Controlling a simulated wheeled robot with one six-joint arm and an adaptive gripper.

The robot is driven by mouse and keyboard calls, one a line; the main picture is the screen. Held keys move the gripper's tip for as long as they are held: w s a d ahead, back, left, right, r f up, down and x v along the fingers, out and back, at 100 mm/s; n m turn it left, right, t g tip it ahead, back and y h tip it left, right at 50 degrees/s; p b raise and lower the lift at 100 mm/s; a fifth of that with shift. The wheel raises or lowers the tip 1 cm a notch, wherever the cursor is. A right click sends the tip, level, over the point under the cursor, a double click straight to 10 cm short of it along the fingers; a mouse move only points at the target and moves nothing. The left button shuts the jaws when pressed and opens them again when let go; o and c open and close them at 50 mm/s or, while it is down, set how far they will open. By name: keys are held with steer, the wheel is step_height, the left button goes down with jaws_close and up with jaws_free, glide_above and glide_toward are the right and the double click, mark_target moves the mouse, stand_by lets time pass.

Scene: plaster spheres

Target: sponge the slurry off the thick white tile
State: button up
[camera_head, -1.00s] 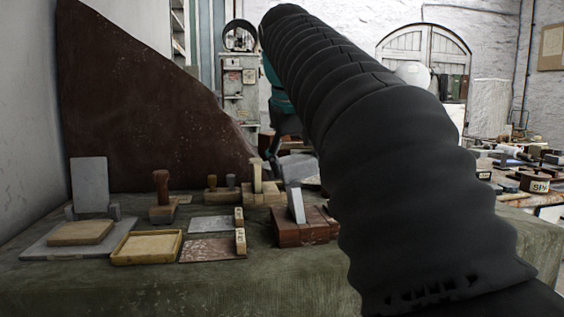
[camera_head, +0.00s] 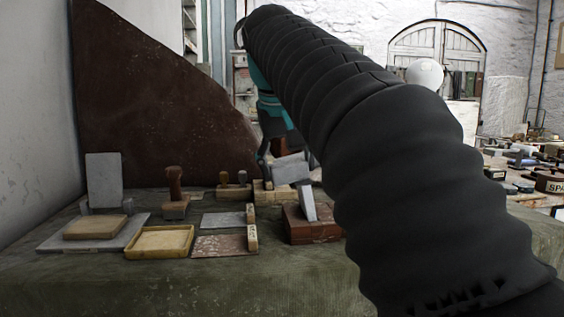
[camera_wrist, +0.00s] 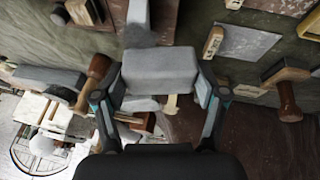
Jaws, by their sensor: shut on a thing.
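My gripper (camera_wrist: 160,88) is shut on a pale grey block (camera_wrist: 160,70), which spans the space between both fingers. In the head view the same grey block (camera_head: 292,168) is tilted in front of the teal gripper, above the bench. Whether it is the sponge I cannot tell. A light grey slab (camera_head: 308,204) stands tilted just below it, against a red-brown block (camera_head: 312,228). A flat whitish tile (camera_head: 222,220) lies left of these; it also shows in the wrist view (camera_wrist: 248,42). A thicker grey slab (camera_head: 104,180) stands upright at far left. Which one is the thick white tile is unclear, and no slurry is clearly visible.
The front of the cloth is clear. My arm hides much of the right.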

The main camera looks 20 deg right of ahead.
steer(key=shift+f, duration=0.1)
steer(key=shift+s+d+r, duration=0.15)
steer(key=shift+d+r, duration=0.7)
steer(key=shift+r, duration=0.05)
steer(key=shift+a+r, duration=0.25)
steer(key=shift+r, duration=1)
steer(key=shift+w+a+r, duration=0.1)
steer(key=shift+a+r, duration=0.05)
steer(key=shift+r, duration=0.7)
steer(key=shift+w+a+r, duration=0.1)
steer(key=shift+a+r, duration=0.05)
steer(key=shift+r, duration=0.95)
steer(key=shift+s, duration=0.1)
